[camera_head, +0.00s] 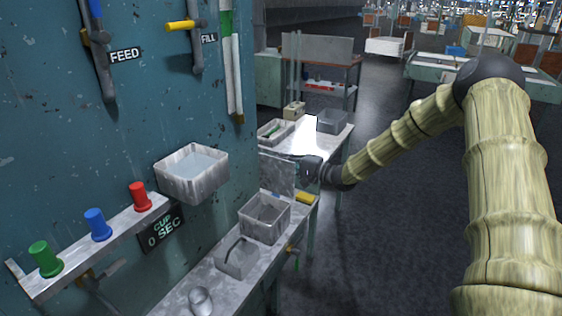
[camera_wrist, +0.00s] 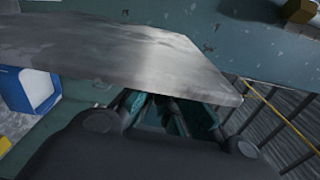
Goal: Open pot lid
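My gripper (camera_head: 298,166) is at the end of the arm, beside the upper part of an upright grey metal plate (camera_head: 278,177). The plate stands at the back of an open square grey pot (camera_head: 265,218) on the narrow bench and looks like its lid; I cannot tell if they are joined. In the wrist view, a broad grey metal plate (camera_wrist: 115,50) crosses in front of my gripper (camera_wrist: 168,112) and hides part of the fingers. Teal finger parts show below its edge. I cannot tell whether they touch or grip the plate.
A teal wall panel (camera_head: 60,140) with levers fills the left. A grey basin (camera_head: 192,174) and a shelf (camera_head: 100,246) with green, blue and red knobs project from it. Another grey container (camera_head: 238,258) and a round metal cup (camera_head: 200,301) stand on the bench.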

